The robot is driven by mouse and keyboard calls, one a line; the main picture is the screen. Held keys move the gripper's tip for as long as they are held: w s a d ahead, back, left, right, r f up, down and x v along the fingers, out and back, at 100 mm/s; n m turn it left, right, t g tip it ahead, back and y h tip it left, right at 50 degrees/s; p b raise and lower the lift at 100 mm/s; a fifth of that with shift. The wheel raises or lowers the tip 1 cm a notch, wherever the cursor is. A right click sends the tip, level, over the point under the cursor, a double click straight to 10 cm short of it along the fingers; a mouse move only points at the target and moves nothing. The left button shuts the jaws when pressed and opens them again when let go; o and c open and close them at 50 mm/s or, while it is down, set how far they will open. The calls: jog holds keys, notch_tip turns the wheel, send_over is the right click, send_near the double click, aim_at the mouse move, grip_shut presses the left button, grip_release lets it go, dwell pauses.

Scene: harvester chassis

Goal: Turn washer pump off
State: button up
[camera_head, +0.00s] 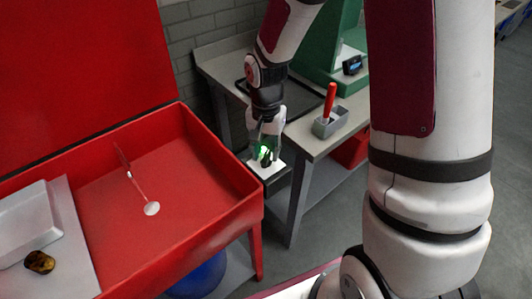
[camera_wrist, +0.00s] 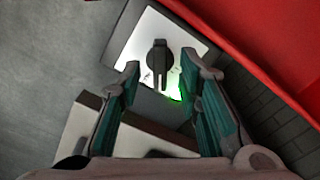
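The washer pump switch is a white plate (camera_wrist: 193,42) with a black rotary knob (camera_wrist: 157,57), its handle bar running up and down in the wrist view. A green light (camera_wrist: 174,90) glows just below the knob. In the head view, the white plate (camera_head: 265,170) sits on a dark box at the right side of the red washer (camera_head: 215,195). My gripper (camera_wrist: 160,63) is open, with one fingertip on each side of the knob and gaps visible between. In the head view, my gripper (camera_head: 266,150) points down over the plate and partly hides the knob.
A grey workbench (camera_head: 312,140) stands close behind and right, with a small grey bin (camera_head: 330,122) holding a red-handled tool. The washer's raised lid (camera_head: 80,70) is at left. Its basin holds a round-ended wand (camera_head: 151,208). Open floor lies at the right.

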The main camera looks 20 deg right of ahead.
jog(key=shift+f, duration=0.8)
jog(key=shift+c, duration=0.6)
grip_shut()
jog(key=n+p, duration=0.1)
jog(key=n, duration=0.4)
jog(key=shift+r+n, duration=0.1)
jog(key=shift+n, duration=0.3)
jog(key=n+p, duration=0.1)
jog(key=n, duration=0.4)
jog(key=shift+p, duration=0.35)
jog(key=shift+w+n, duration=0.1)
jog(key=shift+n, duration=0.2)
